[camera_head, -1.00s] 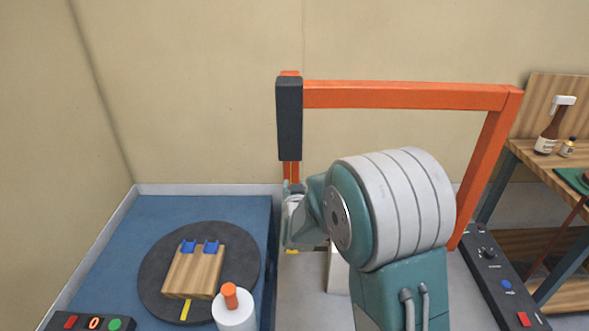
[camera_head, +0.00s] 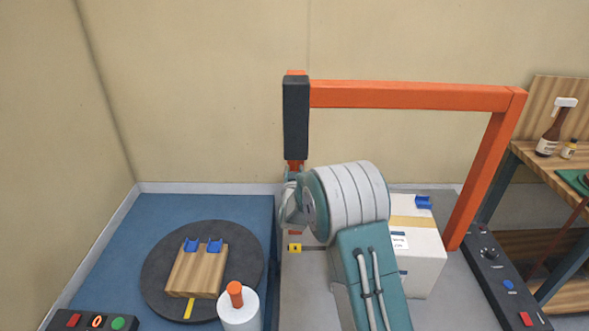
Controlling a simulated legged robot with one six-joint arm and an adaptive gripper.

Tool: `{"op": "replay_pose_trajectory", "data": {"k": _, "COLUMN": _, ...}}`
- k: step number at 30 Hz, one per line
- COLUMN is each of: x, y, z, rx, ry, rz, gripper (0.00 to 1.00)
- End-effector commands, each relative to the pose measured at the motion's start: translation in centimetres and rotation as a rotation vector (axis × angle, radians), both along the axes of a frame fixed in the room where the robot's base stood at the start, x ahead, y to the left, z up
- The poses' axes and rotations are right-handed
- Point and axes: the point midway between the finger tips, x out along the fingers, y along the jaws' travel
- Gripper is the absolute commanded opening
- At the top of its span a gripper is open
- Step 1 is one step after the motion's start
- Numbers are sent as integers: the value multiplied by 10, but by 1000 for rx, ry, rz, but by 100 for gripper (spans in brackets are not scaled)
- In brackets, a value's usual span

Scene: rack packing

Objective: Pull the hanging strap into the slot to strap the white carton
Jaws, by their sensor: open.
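The white carton (camera_head: 424,262) stands on the grey bench under the orange frame, right of my arm. A tan band (camera_head: 412,222) runs across its top, and a blue clip (camera_head: 424,202) sits at its far edge. My arm hides its left part. My gripper (camera_head: 291,182) is by the frame's left post, below the dark housing (camera_head: 296,118). My wrist hides most of it; I see no thing held in its open jaws. I cannot make out the hanging strap or the slot. A small yellow marker (camera_head: 295,247) lies just below my gripper.
The orange frame (camera_head: 410,95) arches over the bench. At the left, a wooden board (camera_head: 197,273) with blue clips lies on a dark turntable (camera_head: 160,287), behind a white bottle (camera_head: 239,313). A control panel (camera_head: 492,272) is right of the carton. A wooden shelf (camera_head: 540,160) stands far right.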

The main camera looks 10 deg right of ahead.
Motion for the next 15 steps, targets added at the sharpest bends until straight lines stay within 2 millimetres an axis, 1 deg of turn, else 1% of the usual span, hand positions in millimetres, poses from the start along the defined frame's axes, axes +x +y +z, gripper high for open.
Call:
{"op": "replay_pose_trajectory", "data": {"k": 1, "x": 5, "y": -2, "z": 0, "rx": 0, "ry": 0, "rz": -1, "gripper": 41}}
{"op": "replay_pose_trajectory", "data": {"k": 4, "x": 10, "y": -3, "z": 0, "rx": 1, "ry": 0, "rz": -1, "gripper": 41}}
{"op": "replay_pose_trajectory", "data": {"k": 13, "x": 12, "y": -4, "z": 0, "rx": 0, "ry": 0, "rz": -1, "gripper": 41}}
{"op": "replay_pose_trajectory", "data": {"k": 14, "x": 12, "y": -3, "z": 0, "rx": 0, "ry": 0, "rz": -1, "gripper": 28}}
{"op": "replay_pose_trajectory", "data": {"k": 15, "x": 12, "y": -3, "z": 0, "rx": 0, "ry": 0, "rz": 0, "gripper": 10}}
